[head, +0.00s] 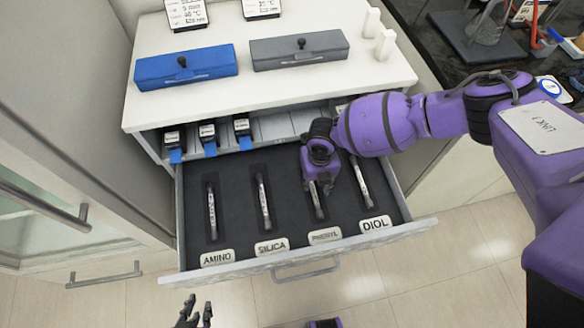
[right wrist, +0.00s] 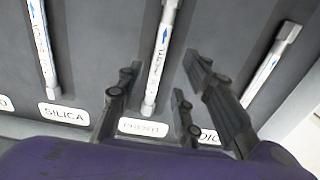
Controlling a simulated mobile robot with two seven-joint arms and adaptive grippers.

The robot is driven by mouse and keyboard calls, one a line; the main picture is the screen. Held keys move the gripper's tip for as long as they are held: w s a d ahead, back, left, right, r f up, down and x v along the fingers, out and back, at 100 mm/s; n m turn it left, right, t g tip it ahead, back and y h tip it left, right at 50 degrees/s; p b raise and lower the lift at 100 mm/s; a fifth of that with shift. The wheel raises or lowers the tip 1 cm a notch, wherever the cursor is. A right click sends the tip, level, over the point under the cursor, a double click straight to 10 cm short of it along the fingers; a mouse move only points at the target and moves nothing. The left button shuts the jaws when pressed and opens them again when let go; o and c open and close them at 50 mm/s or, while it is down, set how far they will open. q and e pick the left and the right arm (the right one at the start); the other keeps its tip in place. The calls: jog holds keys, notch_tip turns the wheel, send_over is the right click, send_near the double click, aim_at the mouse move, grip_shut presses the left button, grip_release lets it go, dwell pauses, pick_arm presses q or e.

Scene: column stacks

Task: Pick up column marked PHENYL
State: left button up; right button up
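The PHENYL column (head: 318,208) is a thin pale tube lying in a slot of the open drawer, behind its PHENYL label (head: 324,236). In the right wrist view the column (right wrist: 157,70) lies between the spread fingers of my right gripper (right wrist: 160,68). My right gripper, also in the head view (head: 318,185), is open above the column and hides its far part. I cannot tell whether the fingers touch it. My left gripper (head: 193,314) is at the bottom edge of the head view, fingers apart and empty, in front of the drawer.
The SILICA column (head: 263,203) and AMINO column (head: 212,212) lie to the left, and the DIOL column (head: 361,182) lies close on the right. The drawer's front wall (head: 310,258) rises before them. A blue box (head: 186,70) and grey box (head: 298,52) stand on the cabinet top.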

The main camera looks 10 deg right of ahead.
aim_at(314, 190)
notch_tip(314, 190, down, 4)
jog(key=shift+a+r, duration=0.1)
jog(key=shift+r, duration=0.05)
grip_shut()
jog(key=shift+r, duration=0.1)
